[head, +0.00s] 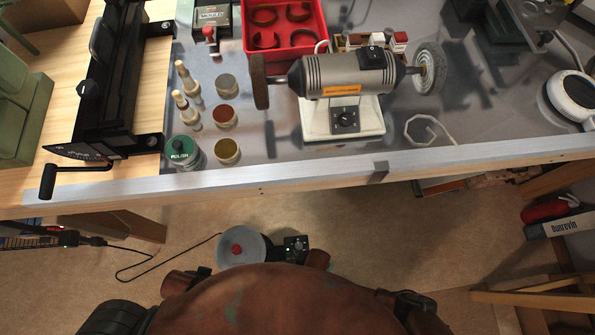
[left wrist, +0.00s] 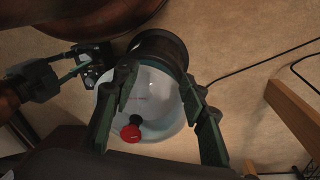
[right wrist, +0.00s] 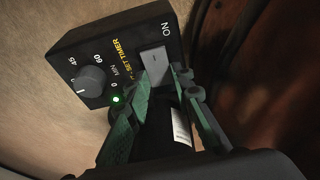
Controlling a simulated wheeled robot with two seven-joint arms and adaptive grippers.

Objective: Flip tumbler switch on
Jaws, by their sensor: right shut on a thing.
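The tumbler has a pale drum lid (head: 245,250) with a red knob, below the bench in the head view. The drum (left wrist: 150,95) also shows in the left wrist view. My left gripper (left wrist: 160,76) is open, its fingers spread over the drum's near side. The black timer box (right wrist: 100,45) has a dial, a lit green light (right wrist: 117,99) and a grey-white switch (right wrist: 157,62) beside the word ON. In the head view neither gripper is clear.
A bench with a metal edge (head: 300,172) holds a grinder (head: 345,75), a red tray (head: 283,12) and several jars. A wooden leg (left wrist: 295,115) stands right of the drum. A black cable (head: 150,262) lies on the floor, which is mostly open.

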